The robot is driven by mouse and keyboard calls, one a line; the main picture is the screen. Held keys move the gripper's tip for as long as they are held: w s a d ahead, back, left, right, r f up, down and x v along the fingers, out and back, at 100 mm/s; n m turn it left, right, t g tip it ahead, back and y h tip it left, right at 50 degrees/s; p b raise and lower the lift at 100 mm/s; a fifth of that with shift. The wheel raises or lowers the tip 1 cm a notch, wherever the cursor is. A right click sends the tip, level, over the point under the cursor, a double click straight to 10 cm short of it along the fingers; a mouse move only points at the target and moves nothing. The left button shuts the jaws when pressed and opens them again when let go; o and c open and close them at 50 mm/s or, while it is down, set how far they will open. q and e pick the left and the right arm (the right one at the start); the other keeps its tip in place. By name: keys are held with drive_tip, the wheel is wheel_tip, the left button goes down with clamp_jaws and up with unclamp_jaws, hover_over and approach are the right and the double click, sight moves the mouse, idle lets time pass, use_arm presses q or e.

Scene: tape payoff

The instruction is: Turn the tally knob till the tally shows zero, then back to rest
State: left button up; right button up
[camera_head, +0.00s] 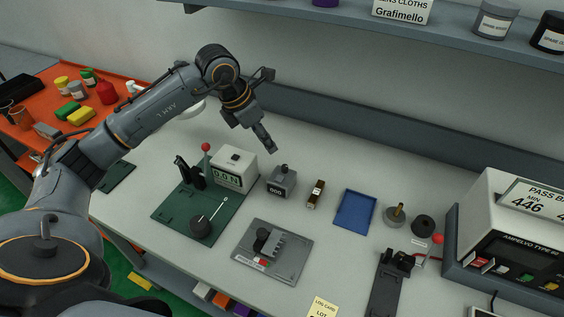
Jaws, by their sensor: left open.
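The tally (284,184) is a small dark grey box standing on the bench right of the white counter box. Its front window seems to read 000, though the digits are small. Its dark knob (284,167) sits on top; its exact turn angle is too small to tell. My left gripper (268,146) is open and empty, above and behind the tally, pointing down and apart from the knob. My right gripper is not in view.
A white box (240,156) with a green display and a green mat (172,222) with a red-topped lever stand left. A grey plate fixture (287,262), brown-black block (315,193) and blue tray (355,211) are nearby. A shelf overhangs the back.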

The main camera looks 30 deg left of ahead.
use_arm(q)
drive_tip(key=p, duration=0.2)
approach(284, 166)
drive_tip(key=shift+x, duration=1)
drive_tip(key=x, duration=0.5)
drive_tip(key=shift+d+f+p, duration=0.1)
drive_tip(key=shift+f+p, duration=0.15)
drive_tip(key=shift+p, duration=0.15)
drive_tip(key=shift+w+f, duration=0.1)
drive_tip(key=shift+f, duration=0.4)
drive_tip(key=shift+d, duration=0.1)
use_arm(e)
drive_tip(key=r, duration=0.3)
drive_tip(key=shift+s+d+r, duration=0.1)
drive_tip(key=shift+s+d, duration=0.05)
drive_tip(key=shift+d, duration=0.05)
use_arm(q)
clamp_jaws()
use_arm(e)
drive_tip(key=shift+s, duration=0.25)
